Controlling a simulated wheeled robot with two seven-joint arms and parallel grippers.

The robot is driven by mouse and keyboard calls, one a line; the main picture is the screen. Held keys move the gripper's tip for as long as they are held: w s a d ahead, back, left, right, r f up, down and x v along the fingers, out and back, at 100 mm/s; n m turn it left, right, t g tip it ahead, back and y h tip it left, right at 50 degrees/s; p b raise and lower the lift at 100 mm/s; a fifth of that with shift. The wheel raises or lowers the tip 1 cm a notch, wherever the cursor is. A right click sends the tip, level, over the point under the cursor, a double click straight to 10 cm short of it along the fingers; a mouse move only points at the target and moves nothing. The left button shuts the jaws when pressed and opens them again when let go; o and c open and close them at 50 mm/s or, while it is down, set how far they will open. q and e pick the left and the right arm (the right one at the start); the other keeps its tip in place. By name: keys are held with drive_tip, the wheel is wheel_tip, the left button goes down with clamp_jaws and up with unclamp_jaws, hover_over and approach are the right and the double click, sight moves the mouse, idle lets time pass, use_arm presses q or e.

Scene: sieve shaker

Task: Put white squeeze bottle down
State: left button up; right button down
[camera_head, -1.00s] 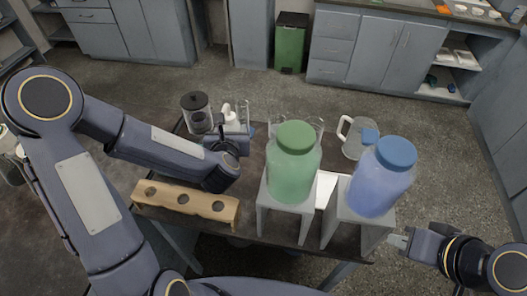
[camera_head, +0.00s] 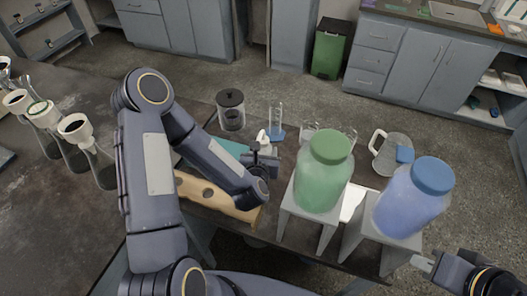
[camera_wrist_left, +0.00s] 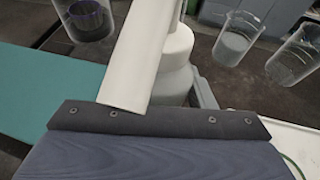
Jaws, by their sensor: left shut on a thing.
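The white squeeze bottle (camera_head: 264,143) is upright over the back part of the table, partly hidden by my left gripper. My left gripper (camera_head: 264,160) is shut on it. In the left wrist view, the bottle's white body (camera_wrist_left: 176,70) and a long off-white piece show just beyond the gripper's dark edge. I cannot tell whether the bottle's base touches the table. My right gripper (camera_head: 424,263) is at the lower right, apart from the blue-lidded jar; its finger opening is unclear.
A teal flat thing (camera_head: 232,148) lies left of the bottle. A black-lidded jar (camera_head: 231,110) and glass cylinder (camera_head: 277,122) stand behind. Green jar (camera_head: 323,172) and blue jar (camera_head: 414,198) stand on supports at right. A wooden holed rack (camera_head: 216,196) is in front.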

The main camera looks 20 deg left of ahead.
use_arm(q)
drive_tip(key=shift+f, duration=0.15)
drive_tip(key=o, duration=0.4)
drive_tip(key=shift+c, duration=0.2)
